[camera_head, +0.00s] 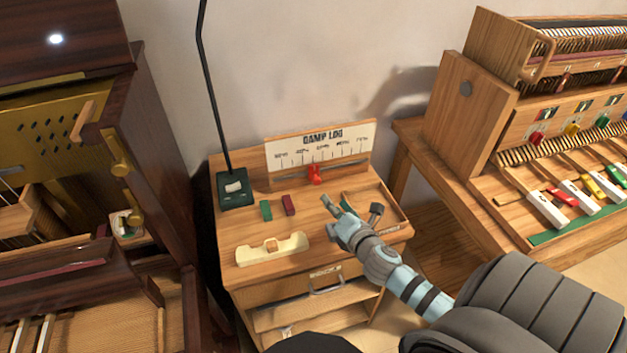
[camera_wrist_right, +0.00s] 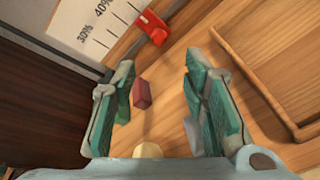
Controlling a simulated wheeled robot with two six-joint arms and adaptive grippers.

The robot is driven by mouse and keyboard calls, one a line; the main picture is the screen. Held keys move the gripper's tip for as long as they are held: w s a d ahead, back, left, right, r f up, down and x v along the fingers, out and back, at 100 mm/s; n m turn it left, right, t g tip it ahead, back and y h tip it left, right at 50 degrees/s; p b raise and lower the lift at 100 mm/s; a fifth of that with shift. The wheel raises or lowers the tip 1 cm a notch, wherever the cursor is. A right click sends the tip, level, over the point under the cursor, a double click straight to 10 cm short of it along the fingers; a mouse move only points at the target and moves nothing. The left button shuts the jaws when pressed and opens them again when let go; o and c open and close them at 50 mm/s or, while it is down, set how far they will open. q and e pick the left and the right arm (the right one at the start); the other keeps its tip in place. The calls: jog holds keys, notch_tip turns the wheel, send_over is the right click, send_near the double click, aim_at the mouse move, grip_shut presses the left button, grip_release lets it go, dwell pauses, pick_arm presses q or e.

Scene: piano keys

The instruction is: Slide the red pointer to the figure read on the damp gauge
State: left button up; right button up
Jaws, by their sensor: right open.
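The red pointer (camera_head: 315,174) stands on the rail below the white Damp Log scale (camera_head: 320,147), near its middle. Which percentage mark it stands at is hard to tell. It also shows at the top of the right wrist view (camera_wrist_right: 152,28), beyond my fingertips, near the scale's 30% and 40% marks. My right gripper (camera_head: 332,206) is open and empty above the small table, in front of the pointer and apart from it. A small pale, dial-like object (camera_head: 127,224) sits in the dark piano at left; it may be the gauge, but no figure is legible. My left gripper is out of view.
On the table lie a green block (camera_head: 266,210), a dark red block (camera_head: 289,204), and a cream holder (camera_head: 272,248). A lamp base (camera_head: 235,189) stands at back left. A raised-edge tray (camera_head: 392,212) is at right. A keyboard model (camera_head: 560,170) stands farther right.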

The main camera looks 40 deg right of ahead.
jog(key=b, duration=0.1)
send_near(317, 183)
jog(key=x, duration=0.3)
jog(key=shift+w+d, duration=0.15)
jog(key=shift+w, duration=0.05)
jog(key=x, duration=0.5)
jog(key=shift+w+f+b, duration=0.15)
jog(key=shift+f+b, duration=0.1)
jog(key=shift+b, duration=0.15)
jog(key=shift+w, duration=0.15)
jog(key=shift+r, duration=0.15)
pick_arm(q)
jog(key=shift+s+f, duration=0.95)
pick_arm(e)
grip_shut()
